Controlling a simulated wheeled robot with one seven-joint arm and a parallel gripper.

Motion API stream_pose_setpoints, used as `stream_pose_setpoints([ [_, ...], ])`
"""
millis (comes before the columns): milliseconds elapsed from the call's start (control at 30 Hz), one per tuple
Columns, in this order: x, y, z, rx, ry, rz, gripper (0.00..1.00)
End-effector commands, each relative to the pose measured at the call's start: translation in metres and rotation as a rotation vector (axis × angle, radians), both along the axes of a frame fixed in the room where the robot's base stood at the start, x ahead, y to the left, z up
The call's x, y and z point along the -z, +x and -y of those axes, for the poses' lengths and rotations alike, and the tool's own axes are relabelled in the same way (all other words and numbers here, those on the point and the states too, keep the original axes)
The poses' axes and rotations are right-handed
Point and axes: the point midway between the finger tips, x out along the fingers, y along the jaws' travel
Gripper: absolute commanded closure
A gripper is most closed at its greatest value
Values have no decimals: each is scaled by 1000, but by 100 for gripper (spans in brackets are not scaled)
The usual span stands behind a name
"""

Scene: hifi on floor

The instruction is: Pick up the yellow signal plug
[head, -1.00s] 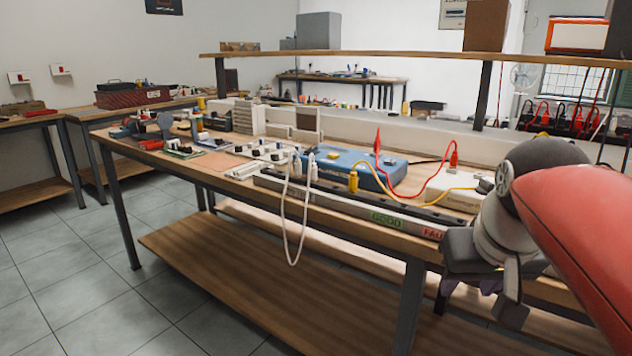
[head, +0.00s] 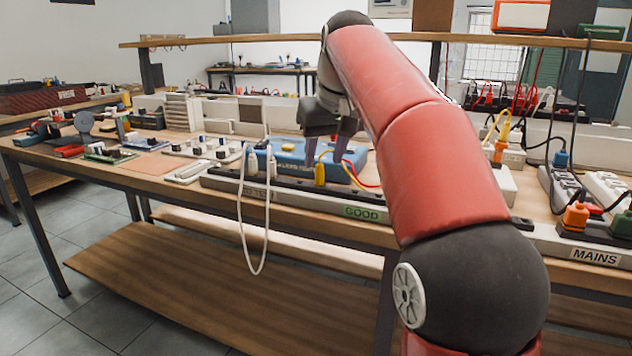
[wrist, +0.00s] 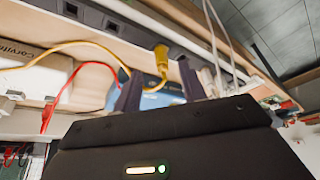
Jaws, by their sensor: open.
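The yellow signal plug (head: 320,173) stands upright at the front of the blue box (head: 290,152), with a yellow cable from it. My gripper (head: 327,155) is open just above and behind it in the head view, fingers pointing down. In the wrist view the plug (wrist: 161,62) shows just beyond the gap between the two dark fingers (wrist: 160,85), one on each side, and nothing is held. I cannot tell exactly how far the fingertips are from the plug. My arm hides part of the bench to the right.
A red cable (wrist: 78,77) runs close by. A rail marked GOOD (head: 365,212) runs along the bench front. A shelf (head: 225,39) spans above the bench.

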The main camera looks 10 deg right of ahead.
Motion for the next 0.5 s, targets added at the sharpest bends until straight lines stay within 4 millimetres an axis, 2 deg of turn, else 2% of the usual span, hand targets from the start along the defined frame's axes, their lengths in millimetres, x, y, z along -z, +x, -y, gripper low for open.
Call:
stream_pose_setpoints([
  [33,10,3,-2,-1,0,-3,59],
  [200,32,12,-6,0,1,-2,59],
  [500,39,16,-6,0,0,0,59],
])
